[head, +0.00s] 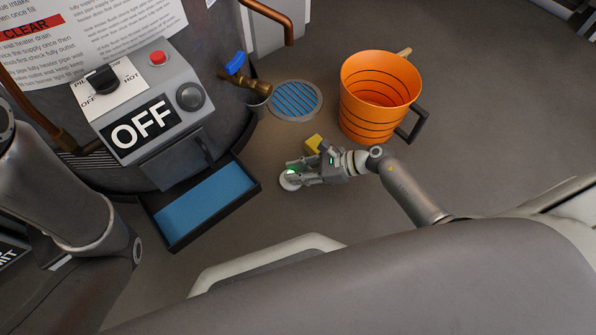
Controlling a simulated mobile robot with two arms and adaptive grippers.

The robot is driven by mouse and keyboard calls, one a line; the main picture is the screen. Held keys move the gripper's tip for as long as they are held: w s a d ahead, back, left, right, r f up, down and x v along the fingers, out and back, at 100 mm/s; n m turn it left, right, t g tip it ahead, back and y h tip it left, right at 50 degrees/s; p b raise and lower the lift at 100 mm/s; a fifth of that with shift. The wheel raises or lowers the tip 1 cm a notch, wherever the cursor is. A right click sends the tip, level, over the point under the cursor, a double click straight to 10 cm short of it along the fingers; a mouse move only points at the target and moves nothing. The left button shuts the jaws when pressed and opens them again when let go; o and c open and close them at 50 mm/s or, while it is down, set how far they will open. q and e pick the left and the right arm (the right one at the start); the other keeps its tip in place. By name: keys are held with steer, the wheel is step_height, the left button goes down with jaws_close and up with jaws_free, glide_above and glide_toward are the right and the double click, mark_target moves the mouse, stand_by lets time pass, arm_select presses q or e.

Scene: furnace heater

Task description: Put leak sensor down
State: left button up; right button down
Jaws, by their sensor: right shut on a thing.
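The leak sensor (289,182) is a small white round puck with a green light. It is at the tips of my right gripper (297,172), which is shut on it. The sensor is low over the floor, right of the tray with the blue bottom; I cannot tell whether it touches the floor. A yellow piece (314,143) shows beside my right gripper. My left arm comes in at the left edge, but its gripper is out of the picture.
A black tray (255,184) with a blue bottom lies at the heater's foot. The heater's control box (149,103) reads OFF. A brass valve with blue handle (236,65), a round floor drain (296,115) and an orange bucket (356,119) are behind. Floor right of the bucket is clear.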

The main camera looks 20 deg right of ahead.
steer(key=c, duration=1.3)
jaws_free()
steer(key=shift+r+p, duration=0.2)
steer(key=shift+p, duration=0.15)
steer(key=p+v, duration=0.5)
steer(key=v, duration=0.7)
steer(key=shift+f, duration=0.15)
